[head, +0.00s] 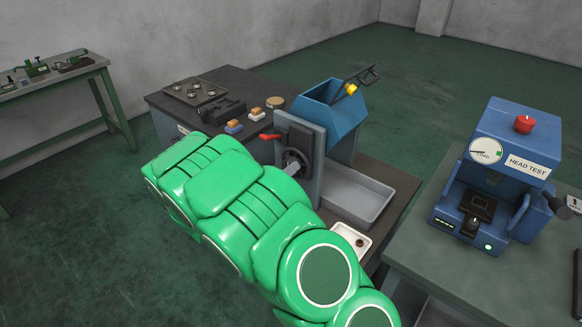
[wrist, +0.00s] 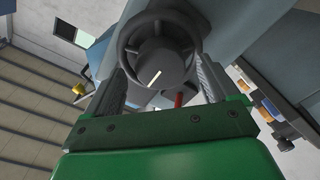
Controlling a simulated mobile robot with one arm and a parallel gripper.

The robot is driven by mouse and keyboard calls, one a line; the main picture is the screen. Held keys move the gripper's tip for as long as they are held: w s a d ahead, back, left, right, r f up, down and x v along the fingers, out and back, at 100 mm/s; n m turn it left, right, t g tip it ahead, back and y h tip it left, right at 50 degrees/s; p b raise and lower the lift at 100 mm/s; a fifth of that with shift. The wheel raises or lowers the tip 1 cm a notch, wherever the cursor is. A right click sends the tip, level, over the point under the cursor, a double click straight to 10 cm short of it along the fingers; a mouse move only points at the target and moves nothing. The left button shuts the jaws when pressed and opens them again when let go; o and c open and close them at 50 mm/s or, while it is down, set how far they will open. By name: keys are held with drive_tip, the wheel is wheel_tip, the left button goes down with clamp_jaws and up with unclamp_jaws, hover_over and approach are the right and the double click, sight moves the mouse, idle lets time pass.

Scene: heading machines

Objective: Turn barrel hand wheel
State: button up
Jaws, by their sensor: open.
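The black hand wheel (head: 296,161) is on the side of the grey stand that carries the blue barrel (head: 328,107). In the wrist view the wheel (wrist: 160,48) fills the upper middle, with a dark rim and a round hub bearing a white line. My gripper (wrist: 159,76) is open, with one ribbed finger on each side of the wheel's hub. I cannot tell whether the fingers touch it.
A red lever (head: 270,136) sits just left of the wheel and also shows in the wrist view (wrist: 179,99). A grey tray (head: 350,195) lies under the barrel. A blue head test machine (head: 505,170) stands on the right bench. Blocks and a plate occupy the left worktop.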

drive_tip(key=shift+x, duration=2)
drive_tip(key=shift+a, duration=0.1)
drive_tip(key=c, duration=1)
drive_tip(key=shift+c, duration=0.2)
